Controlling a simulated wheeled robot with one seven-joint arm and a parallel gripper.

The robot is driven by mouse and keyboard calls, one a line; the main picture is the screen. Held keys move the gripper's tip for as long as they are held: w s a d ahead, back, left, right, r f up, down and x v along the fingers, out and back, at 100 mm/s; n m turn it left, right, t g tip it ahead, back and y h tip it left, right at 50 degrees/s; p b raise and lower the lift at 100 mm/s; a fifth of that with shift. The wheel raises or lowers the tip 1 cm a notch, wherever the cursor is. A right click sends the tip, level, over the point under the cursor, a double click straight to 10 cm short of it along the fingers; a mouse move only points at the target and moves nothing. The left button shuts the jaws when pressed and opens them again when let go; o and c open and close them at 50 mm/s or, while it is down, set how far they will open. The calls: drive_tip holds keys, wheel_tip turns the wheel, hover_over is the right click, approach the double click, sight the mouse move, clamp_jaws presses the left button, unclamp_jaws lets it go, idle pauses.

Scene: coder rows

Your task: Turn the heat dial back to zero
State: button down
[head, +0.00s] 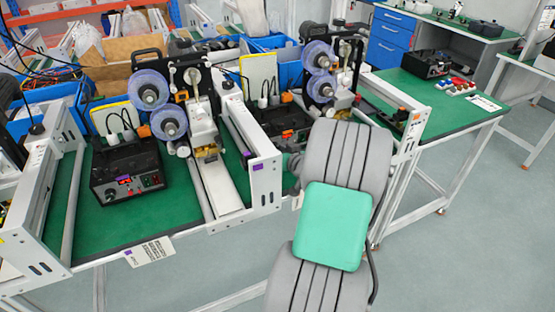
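A black control box (128,172) stands on the green bench mat at the left, with a small red lit display and small knobs on its front. A second black box (283,122) stands further right, partly hidden behind my arm. The front of this second box is not clear, and I cannot tell which dial is the heat dial. My grey arm with its green cover rises at the centre right. A small dark grey part that looks like my gripper (292,160) shows at the arm's left edge, near the right frame post. Its fingers cannot be made out.
White metal frames (263,165) stand up around each station. Blue tape reels (150,90) hang on black coder units behind the boxes. A further green bench (455,100) at the right holds a dark device and small coloured parts. The floor at the right is clear.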

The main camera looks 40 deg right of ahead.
drive_tip(key=n+h+b, duration=0.1)
drive_tip(key=n+b, duration=0.1)
drive_tip(key=b, duration=0.3)
drive_tip(key=shift+w+n+h, duration=0.1)
drive_tip(key=shift+n+h, duration=0.2)
drive_tip(key=shift+n, duration=0.1)
drive_tip(key=shift+a+r+n+h+b, duration=0.1)
drive_tip(key=shift+n+h+b, duration=0.25)
drive_tip(key=shift+b, duration=0.55)
drive_tip(key=shift+r, duration=0.1)
drive_tip(key=c, duration=1.5)
unclamp_jaws()
drive_tip(key=shift+o, duration=0.3)
